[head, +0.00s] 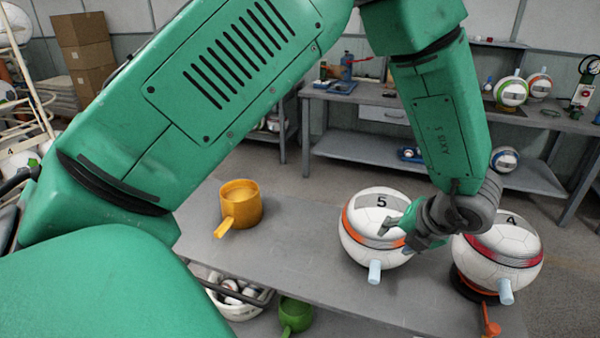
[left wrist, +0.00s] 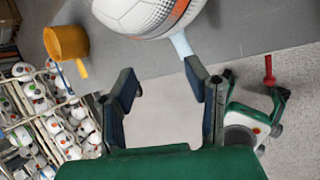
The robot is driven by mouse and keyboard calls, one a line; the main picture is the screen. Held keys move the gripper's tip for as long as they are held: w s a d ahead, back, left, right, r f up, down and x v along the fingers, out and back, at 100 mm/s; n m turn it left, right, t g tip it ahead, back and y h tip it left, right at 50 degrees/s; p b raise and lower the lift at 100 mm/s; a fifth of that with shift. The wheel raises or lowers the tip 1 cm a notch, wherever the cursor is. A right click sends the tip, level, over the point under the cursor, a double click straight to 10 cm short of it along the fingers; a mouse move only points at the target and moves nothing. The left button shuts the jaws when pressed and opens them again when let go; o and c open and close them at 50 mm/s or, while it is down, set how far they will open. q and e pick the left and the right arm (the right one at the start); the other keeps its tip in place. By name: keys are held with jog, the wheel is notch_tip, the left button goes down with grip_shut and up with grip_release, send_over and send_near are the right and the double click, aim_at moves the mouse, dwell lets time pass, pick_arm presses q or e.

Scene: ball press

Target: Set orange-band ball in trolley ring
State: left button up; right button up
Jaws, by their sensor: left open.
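The orange-band ball (head: 364,216), white with a 5 on a grey patch, rests on the grey bench, and a pale blue stub (head: 375,271) sticks out low on its near side. My left gripper (head: 402,233) is at its right side in the head view, partly in front of it. In the left wrist view the ball (left wrist: 140,14) is cut off by the top edge, beyond the open fingers (left wrist: 160,70). Nothing is between the fingers; the stub shows near the right fingertip. My right gripper is not in view. I cannot make out which part is the trolley ring.
A red-band ball (head: 497,255) marked 4 stands on a dark ring close right of the gripper. A yellow cup-like holder (head: 240,204) stands left on the bench (head: 300,240). A white rack of balls (left wrist: 50,112) is at the left. A green cup (head: 295,315) is below.

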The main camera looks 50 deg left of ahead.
pick_arm(q)
jog(key=s+a+f+m+t, duration=0.1)
jog(key=s+a+f+m, duration=0.15)
jog(key=f+m, duration=0.4)
jog(key=s+a+f+m+t+h, duration=0.15)
jog(key=s+f+m, duration=0.25)
jog(key=m, duration=0.5)
jog(key=s+a+f+m, duration=0.25)
jog(key=f+m, duration=0.25)
jog(key=m, duration=0.3)
jog(key=s+d+f+m+g+h, duration=0.2)
jog(key=s+f+m, duration=0.1)
jog(key=s+m, duration=0.5)
jog(key=s+d+f+m+g+h, duration=0.1)
jog(key=s+d+f+m+h, duration=0.1)
jog(key=s+m, duration=0.7)
jog(key=shift+s+d+f+g+h, duration=0.35)
jog(key=shift+s+f+h, duration=0.15)
jog(key=shift+s, duration=0.75)
jog(key=shift+a, duration=0.1)
